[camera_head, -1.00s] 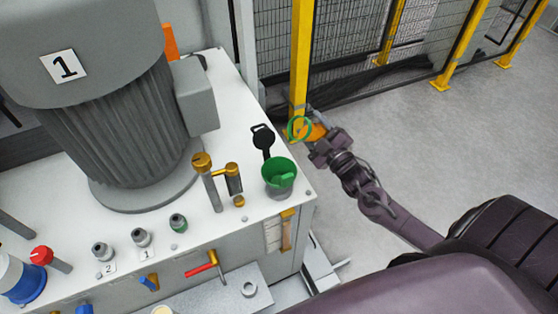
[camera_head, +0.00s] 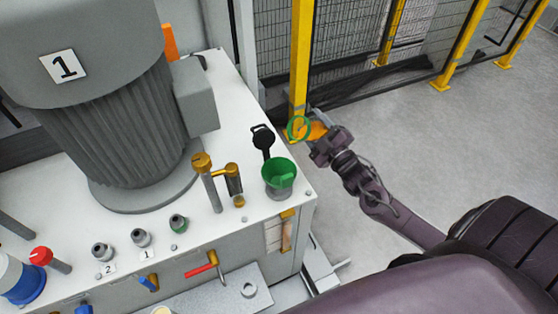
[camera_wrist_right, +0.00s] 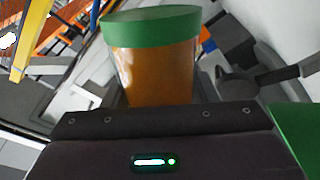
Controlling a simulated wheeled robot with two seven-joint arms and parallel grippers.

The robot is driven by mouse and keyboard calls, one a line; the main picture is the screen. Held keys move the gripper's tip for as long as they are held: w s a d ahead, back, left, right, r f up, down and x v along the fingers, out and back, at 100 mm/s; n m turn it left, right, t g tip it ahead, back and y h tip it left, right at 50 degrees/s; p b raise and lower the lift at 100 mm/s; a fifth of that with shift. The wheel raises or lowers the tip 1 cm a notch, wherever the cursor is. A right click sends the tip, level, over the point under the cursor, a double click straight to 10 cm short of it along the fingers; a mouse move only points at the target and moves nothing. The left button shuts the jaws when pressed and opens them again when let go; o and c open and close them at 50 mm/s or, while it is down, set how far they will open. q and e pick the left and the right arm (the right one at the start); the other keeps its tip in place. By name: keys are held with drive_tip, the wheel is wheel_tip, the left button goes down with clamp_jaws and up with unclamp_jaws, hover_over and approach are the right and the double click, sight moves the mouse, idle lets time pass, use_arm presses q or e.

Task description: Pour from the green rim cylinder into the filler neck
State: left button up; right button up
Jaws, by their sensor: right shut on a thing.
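The green rim cylinder (camera_head: 315,131) has an amber-orange body and a green ring at its mouth. It is tilted well over in the head view, its rim pointing left, above and behind the filler neck, apart from it. My right gripper (camera_head: 318,143) is shut on its body; the fingers are mostly hidden. The cylinder (camera_wrist_right: 155,75) fills the middle of the right wrist view, rim at the top. The filler neck (camera_head: 279,180) is a wide green funnel-like opening at the white tank top's right corner. My left gripper is not in view.
A black cap (camera_head: 263,138) stands open behind the filler neck. A brass-topped post (camera_head: 205,180) and a large grey motor (camera_head: 120,130) stand to its left. A yellow fence post (camera_head: 300,60) rises behind the cylinder. Open floor (camera_head: 440,150) lies to the right.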

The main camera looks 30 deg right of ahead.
drive_tip(key=shift+r+n+y+b, duration=0.3)
drive_tip(key=shift+r+n+y, duration=0.2)
drive_tip(key=shift+r+n, duration=1.5)
idle(3.6)
wheel_tip(320, 180, down, 4)
drive_tip(key=m, duration=0.2)
drive_tip(key=m+h, duration=0.1)
drive_tip(key=shift+r+m+p, duration=0.25)
drive_tip(key=shift+m+p, duration=0.05)
drive_tip(key=shift+p, duration=0.05)
drive_tip(key=shift+f, duration=0.15)
drive_tip(key=shift+a+f+m, duration=0.15)
drive_tip(key=shift+f+m, duration=0.4)
drive_tip(key=shift+m, duration=0.35)
wheel_tip(320, 180, down, 6)
drive_tip(key=d+m+g+h+p, duration=0.1)
drive_tip(key=m+p, duration=0.2)
drive_tip(key=m, duration=0.7)
drive_tip(key=r+p, duration=0.2)
drive_tip(key=r, duration=0.1)
drive_tip(key=r+p, duration=0.3)
drive_tip(key=shift+w+d, duration=0.1)
drive_tip(key=shift+d, duration=0.1)
drive_tip(key=shift+f, duration=0.1)
